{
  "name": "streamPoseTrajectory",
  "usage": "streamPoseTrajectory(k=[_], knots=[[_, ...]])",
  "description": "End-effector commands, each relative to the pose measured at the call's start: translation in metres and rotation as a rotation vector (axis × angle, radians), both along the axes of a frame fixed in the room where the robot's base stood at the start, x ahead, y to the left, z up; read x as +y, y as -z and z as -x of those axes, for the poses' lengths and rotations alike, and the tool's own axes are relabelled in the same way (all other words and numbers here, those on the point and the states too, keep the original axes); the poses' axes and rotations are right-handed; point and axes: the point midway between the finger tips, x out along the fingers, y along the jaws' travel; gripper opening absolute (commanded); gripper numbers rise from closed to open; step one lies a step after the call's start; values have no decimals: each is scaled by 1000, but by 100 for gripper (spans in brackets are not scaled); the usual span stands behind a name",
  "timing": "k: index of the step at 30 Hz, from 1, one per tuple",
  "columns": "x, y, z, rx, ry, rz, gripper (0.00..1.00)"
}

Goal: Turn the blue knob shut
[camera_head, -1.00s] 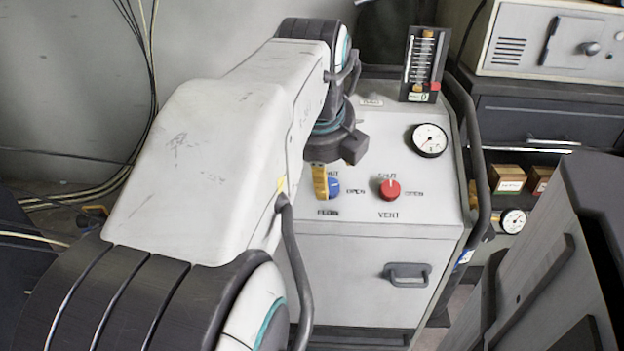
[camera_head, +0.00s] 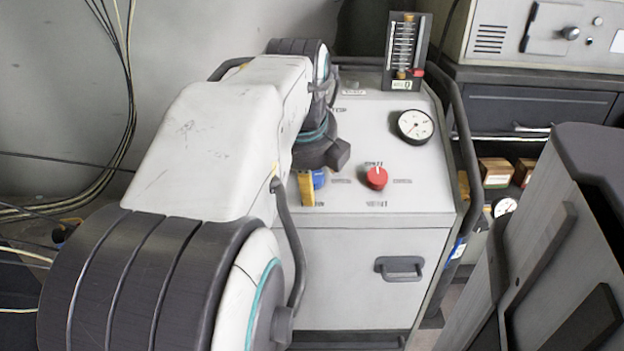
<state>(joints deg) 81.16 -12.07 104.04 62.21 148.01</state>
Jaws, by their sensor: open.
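The blue knob (camera_head: 319,179) is on the sloped top panel of the grey cart, partly hidden by my gripper. My gripper (camera_head: 307,188) points down from the arm, and one yellow finger shows at the knob's left side. The other finger is hidden, and I cannot tell whether the visible one touches the knob. The gripper is open. A red knob (camera_head: 376,178), labelled VENT, sits on the same panel to the right of the blue one.
The cart panel (camera_head: 365,115) also carries a round gauge (camera_head: 415,126) and an upright flow meter (camera_head: 404,50). A dark rail (camera_head: 464,135) runs along its right side. A grey cabinet (camera_head: 545,240) stands at the right front. Cables hang at the left wall.

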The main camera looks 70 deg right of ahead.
Motion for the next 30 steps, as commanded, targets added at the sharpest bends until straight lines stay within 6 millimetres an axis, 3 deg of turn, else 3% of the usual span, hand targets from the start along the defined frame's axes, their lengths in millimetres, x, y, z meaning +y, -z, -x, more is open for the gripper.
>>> streamPoseTrajectory(k=[8,27,30], knots=[[-1,1,0,0,0,0,63],[-1,1,0,-1,0,1,6],[-1,1,0,-1,0,1,1]])
